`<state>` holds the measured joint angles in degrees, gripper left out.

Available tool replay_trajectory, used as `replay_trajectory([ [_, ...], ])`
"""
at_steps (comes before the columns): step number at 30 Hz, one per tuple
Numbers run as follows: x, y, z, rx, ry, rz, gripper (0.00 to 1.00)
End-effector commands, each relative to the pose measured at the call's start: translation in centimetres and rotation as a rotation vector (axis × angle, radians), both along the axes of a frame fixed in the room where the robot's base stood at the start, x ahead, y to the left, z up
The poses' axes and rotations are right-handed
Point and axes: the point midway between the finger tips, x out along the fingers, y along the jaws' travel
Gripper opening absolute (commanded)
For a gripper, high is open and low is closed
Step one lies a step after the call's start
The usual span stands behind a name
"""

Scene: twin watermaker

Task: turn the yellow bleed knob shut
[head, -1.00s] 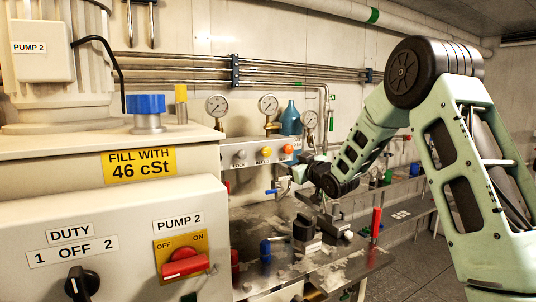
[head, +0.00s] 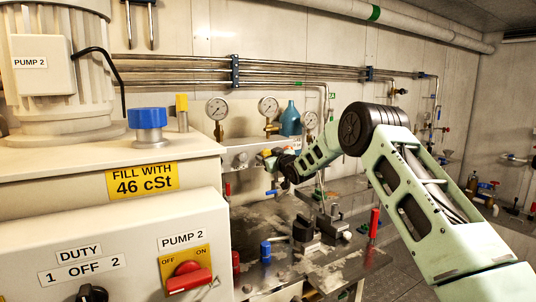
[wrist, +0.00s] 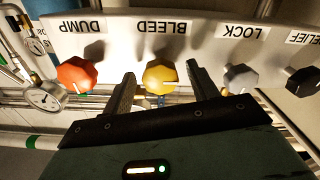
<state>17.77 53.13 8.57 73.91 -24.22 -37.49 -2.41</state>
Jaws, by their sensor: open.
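The yellow bleed knob (wrist: 160,76) sits on a pale panel under the label BLEED, which appears upside down in the wrist view. My gripper (wrist: 161,74) is open, with one finger on each side of the knob. Small gaps seem to show between the fingers and the knob; I cannot tell whether they touch. In the head view my gripper (head: 271,161) is at the panel and hides much of the knob area.
In the wrist view, the orange-red dump knob (wrist: 76,75) is left of the left finger and the grey lock knob (wrist: 240,79) is right of the right finger. A black knob (wrist: 303,81) is farther right. Gauges (head: 217,109) stand above the panel.

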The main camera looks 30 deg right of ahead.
Motion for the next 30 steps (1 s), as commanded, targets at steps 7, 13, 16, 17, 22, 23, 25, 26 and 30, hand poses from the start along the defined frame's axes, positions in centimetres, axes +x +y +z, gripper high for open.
replay_trajectory([
  [7,0.63,0.05,-0.02,0.000,0.000,0.000,0.59],
  [13,0.60,0.03,-0.02,0.000,0.000,0.000,0.50],
  [16,0.60,0.03,-0.02,0.000,0.000,0.000,0.23],
  [17,0.59,0.02,-0.03,0.000,0.000,0.000,0.14],
  [22,0.59,0.03,-0.03,0.002,0.000,0.000,0.14],
  [23,0.58,0.03,-0.04,0.004,0.000,0.000,0.14],
  [25,0.58,0.01,-0.06,0.014,0.000,0.000,0.14],
  [26,0.57,0.00,-0.08,0.020,0.001,0.000,0.14],
  [30,0.56,-0.06,-0.13,0.068,0.002,-0.001,0.14],
])
